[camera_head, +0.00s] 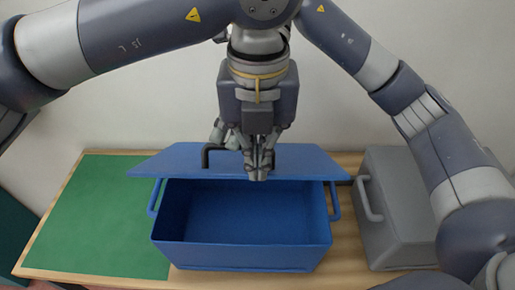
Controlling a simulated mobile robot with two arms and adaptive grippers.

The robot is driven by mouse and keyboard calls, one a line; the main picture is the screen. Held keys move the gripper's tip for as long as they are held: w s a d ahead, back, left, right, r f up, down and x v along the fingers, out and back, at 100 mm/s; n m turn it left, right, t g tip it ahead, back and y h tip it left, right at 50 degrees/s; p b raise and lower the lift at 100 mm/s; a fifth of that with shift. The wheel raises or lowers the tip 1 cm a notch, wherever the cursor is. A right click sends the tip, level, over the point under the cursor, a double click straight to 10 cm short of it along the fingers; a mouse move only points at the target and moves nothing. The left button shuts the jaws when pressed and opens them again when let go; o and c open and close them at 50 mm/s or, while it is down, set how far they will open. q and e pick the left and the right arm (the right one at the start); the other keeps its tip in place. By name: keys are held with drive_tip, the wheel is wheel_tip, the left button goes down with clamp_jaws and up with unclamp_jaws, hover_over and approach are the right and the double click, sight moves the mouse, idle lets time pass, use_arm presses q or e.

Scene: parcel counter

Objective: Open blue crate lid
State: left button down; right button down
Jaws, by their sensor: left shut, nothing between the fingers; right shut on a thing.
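The blue crate (240,256) stands on the table with its inside showing empty. The blue lid (310,165) is off the front of the opening and lies across the crate's back edge, its front edge jutting out to both sides. Whether it rests on the rim or hangs above it I cannot tell. My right gripper (224,136), partly hidden behind the left one, is shut on the black lid handle (206,158). My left gripper (258,174) is shut and empty, pointing down in front of the lid, over the crate's back edge.
A green mat (95,225) covers the table's left part and is clear. A grey case (398,205) with a side handle stands right of the crate. The wooden table (345,270) shows bare in front between them. A pale wall is behind.

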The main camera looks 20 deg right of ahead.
drive_tip(key=shift+d+f, duration=0.1)
use_arm(q)
drive_tip(key=shift+w+d+r, duration=0.2)
drive_tip(key=shift+w+r, duration=0.4)
use_arm(e)
drive_tip(key=c, duration=1.7)
unclamp_jaws()
use_arm(q)
drive_tip(key=shift+w, duration=0.1)
use_arm(e)
drive_tip(key=shift+o, duration=0.2)
drive_tip(key=shift+w, duration=0.1)
